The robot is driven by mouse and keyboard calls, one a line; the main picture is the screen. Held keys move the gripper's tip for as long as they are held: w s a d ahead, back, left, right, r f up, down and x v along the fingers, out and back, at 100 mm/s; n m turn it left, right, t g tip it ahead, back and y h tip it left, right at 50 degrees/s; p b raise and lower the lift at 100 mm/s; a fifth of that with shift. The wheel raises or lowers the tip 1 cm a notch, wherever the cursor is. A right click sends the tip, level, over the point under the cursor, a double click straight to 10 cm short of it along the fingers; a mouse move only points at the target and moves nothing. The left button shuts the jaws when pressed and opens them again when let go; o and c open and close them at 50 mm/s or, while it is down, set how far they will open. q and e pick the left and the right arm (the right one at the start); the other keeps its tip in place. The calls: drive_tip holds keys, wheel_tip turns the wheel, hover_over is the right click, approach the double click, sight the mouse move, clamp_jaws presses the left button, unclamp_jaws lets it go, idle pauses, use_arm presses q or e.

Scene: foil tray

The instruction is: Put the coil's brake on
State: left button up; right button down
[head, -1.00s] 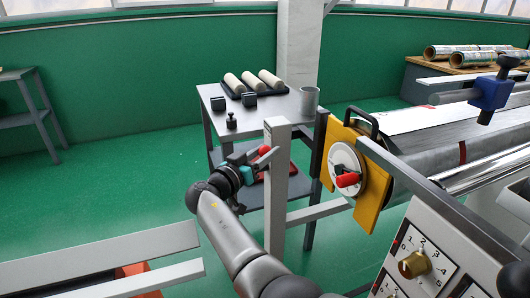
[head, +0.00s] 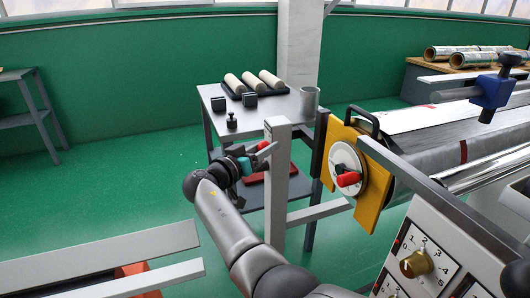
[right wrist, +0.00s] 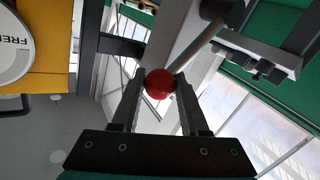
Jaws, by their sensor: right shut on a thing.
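My right gripper (head: 254,156) is at the left side of the grey post (head: 279,185), shut on the red ball knob (right wrist: 158,83) of a lever. The knob sits between the fingertips in the right wrist view; in the head view the fingers partly hide it. The lever's bar (head: 267,150) lies against the upper post. To the right, a white dial (head: 343,159) with a red handle (head: 348,179) sits on a yellow plate (head: 376,195) at the coil's end. The dial (right wrist: 14,45) shows part of a word, "FRE", in the right wrist view. My left gripper is out of view.
A grey side table (head: 274,105) behind the post bears several pale rolls and a metal cup (head: 310,98). The large coil (head: 435,150) lies right of the yellow plate. A control panel (head: 420,255) is at lower right. Pale rails (head: 100,262) cross the lower left.

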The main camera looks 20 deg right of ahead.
drive_tip(key=shift+w+r, duration=0.1)
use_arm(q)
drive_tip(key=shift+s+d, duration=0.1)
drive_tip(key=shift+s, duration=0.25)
use_arm(e)
drive_tip(key=shift+c, duration=2.2)
unclamp_jaws()
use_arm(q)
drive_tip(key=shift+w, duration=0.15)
